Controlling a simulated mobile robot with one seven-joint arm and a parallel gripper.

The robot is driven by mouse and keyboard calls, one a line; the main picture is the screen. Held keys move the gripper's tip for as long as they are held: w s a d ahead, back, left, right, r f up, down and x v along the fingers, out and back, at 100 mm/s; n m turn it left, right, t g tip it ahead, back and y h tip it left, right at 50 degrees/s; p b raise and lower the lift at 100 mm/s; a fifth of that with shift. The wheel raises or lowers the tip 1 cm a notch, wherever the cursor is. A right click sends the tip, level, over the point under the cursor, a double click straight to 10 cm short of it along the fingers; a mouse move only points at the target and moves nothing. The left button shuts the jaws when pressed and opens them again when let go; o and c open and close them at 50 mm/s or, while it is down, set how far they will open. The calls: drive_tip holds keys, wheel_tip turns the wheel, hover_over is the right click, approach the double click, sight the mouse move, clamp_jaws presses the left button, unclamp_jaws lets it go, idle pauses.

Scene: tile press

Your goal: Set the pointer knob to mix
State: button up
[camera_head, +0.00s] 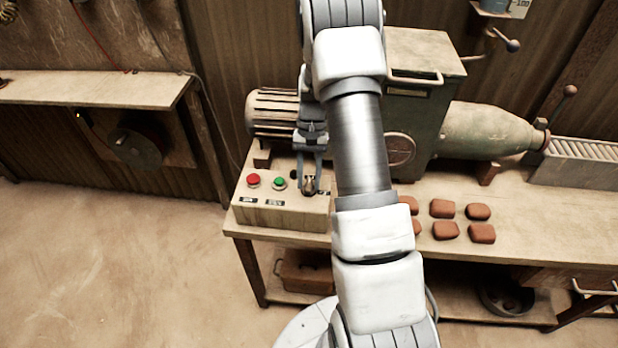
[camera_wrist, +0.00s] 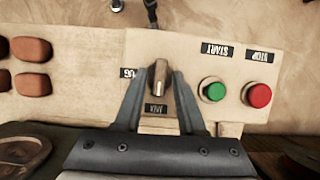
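The pointer knob (camera_wrist: 158,78) stands on the beige control box (camera_head: 285,213). A label that seems to read MIX (camera_wrist: 156,109) lies just below the knob, upside down. Another label, partly hidden and ending in UG (camera_wrist: 128,72), lies to its left. My gripper (camera_wrist: 159,76) is open, one finger on each side of the knob, with small gaps showing. In the head view my gripper (camera_head: 309,182) reaches down over the knob.
A green START button (camera_wrist: 213,90) and a red STOP button (camera_wrist: 257,95) sit close beside my finger. Several brown clay blocks (camera_head: 443,208) lie on the bench. The green press (camera_head: 420,110) with its barrel and motor (camera_head: 272,112) stands behind the box.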

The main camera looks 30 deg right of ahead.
drive_tip(key=shift+o, duration=0.4)
drive_tip(key=p+v, duration=0.1)
drive_tip(key=v, duration=1.6)
drive_tip(key=shift+w+r, duration=0.15)
drive_tip(key=shift+r, duration=0.05)
drive_tip(key=s+a+r+n+t+h, duration=0.1)
drive_tip(key=s+a+r+n+t, duration=0.1)
drive_tip(key=s+a+r, duration=0.4)
drive_tip(key=s+a+r+n+t+h, duration=0.15)
drive_tip(key=s+a+r, duration=0.25)
drive_tip(key=r, duration=0.4)
drive_tip(key=s+a+n+t+p, duration=0.1)
drive_tip(key=s+a+n+t, duration=0.2)
drive_tip(key=s, duration=1.2)
drive_tip(key=a+t, duration=0.2)
drive_tip(key=a, duration=0.1)
drive_tip(key=shift+t, duration=0.35)
